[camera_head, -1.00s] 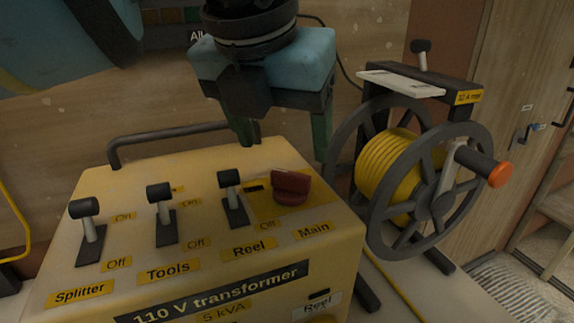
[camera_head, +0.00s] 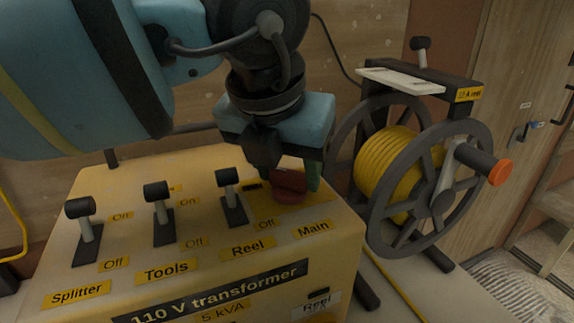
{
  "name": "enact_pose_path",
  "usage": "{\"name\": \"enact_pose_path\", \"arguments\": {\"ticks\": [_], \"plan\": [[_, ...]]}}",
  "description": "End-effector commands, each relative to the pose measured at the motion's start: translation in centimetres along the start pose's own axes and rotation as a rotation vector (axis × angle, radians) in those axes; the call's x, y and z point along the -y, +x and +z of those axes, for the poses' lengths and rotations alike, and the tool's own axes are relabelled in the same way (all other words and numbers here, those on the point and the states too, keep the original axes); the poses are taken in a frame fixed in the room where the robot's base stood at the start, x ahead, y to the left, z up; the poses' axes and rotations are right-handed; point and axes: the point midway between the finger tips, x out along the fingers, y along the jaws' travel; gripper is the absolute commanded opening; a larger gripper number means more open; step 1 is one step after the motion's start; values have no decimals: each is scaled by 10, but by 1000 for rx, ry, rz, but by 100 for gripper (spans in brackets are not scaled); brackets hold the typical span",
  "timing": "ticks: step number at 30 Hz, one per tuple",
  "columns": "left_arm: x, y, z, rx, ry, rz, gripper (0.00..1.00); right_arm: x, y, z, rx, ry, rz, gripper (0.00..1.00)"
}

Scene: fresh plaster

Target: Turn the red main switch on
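The red main switch (camera_head: 290,187) is a rotary knob on a yellow plate, at the right of the sloped top of the yellow 110 V transformer (camera_head: 215,262), above the label "Main" (camera_head: 313,229). My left gripper (camera_head: 291,178) points down right at the knob. Its green right finger stands just beside the knob's right side; the other finger is hidden behind the dark part of the gripper. The fingers look spread, and I cannot tell whether they touch the knob. The knob's upper part is partly covered, so its exact turn is unclear. My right gripper is out of view.
Levers for Splitter (camera_head: 84,230), Tools (camera_head: 160,212) and Reel (camera_head: 231,197) stand to the knob's left. A yellow cable reel (camera_head: 400,175) with an orange-ended crank (camera_head: 499,172) stands close on the right. A wooden wall is behind.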

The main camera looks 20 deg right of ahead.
Motion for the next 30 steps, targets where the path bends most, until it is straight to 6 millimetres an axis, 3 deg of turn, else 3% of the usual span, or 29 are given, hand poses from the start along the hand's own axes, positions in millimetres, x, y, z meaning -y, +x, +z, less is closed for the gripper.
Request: {"name": "enact_pose_path", "arguments": {"ticks": [1, 5, 17, 30], "plan": [[0, 0, 0, 0, 0, 0, 42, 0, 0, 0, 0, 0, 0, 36], [0, 0, 0, 0, 0, 0, 26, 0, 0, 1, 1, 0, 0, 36], [-1, -1, 0, -1, 76, -32, 26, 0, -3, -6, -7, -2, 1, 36], [-3, -3, 2, 1, 414, -173, 26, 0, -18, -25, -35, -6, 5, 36]]}}
